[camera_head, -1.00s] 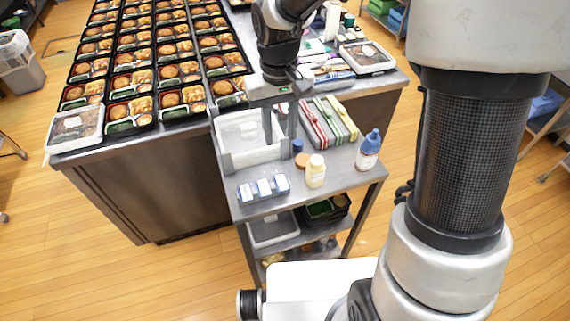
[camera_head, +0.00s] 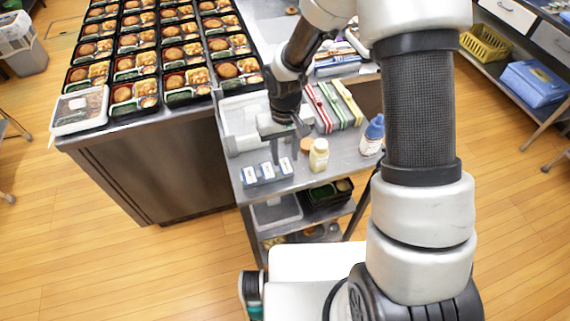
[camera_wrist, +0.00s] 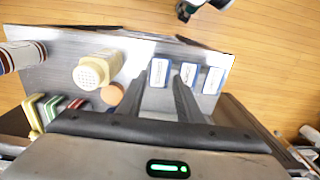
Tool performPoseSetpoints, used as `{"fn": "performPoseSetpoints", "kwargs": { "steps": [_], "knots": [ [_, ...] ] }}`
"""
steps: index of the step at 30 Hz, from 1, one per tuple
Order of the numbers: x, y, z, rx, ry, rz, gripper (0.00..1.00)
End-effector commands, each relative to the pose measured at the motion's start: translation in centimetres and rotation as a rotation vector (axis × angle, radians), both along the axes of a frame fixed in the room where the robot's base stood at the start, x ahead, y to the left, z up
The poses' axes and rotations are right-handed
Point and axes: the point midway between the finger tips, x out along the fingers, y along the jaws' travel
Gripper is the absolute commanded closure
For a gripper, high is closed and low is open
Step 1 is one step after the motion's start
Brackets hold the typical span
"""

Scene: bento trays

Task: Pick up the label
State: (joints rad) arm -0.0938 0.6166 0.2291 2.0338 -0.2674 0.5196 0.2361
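Three small white labels with dark print stand in a row in blue holders on the steel cart. In the head view they are the left label (camera_head: 249,174), the middle label (camera_head: 267,170) and the right label (camera_head: 286,165). The wrist view shows the row too, with one label (camera_wrist: 159,72) framed between my fingers and two others (camera_wrist: 188,73) (camera_wrist: 213,80) beyond one finger. My gripper (camera_head: 283,150) is open and empty, pointing down above the cart just behind the labels. It also shows in the wrist view (camera_wrist: 158,80). Its height above the labels is hard to tell.
A cream bottle (camera_head: 319,157), an orange-brown lid (camera_head: 306,145) and a blue-capped bottle (camera_head: 372,137) stand to the right. A clear bin (camera_head: 232,127) is behind. Red, green and yellow striped packs (camera_head: 335,107) lie behind right. Bento trays (camera_head: 133,95) cover the counter.

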Motion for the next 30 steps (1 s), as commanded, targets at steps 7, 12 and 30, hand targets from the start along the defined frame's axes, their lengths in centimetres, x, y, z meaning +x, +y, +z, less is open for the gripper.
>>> {"fn": "performPoseSetpoints", "kwargs": {
  "steps": [7, 12, 30],
  "knots": [
    [0.0, 0.1, -2.3, 0.0, -0.001, 0.001, 0.67],
    [0.1, 0.0, -2.3, 0.0, -0.001, 0.001, 0.67],
    [0.0, 0.0, -2.4, 0.0, 0.0, 0.001, 0.94]
  ]
}}
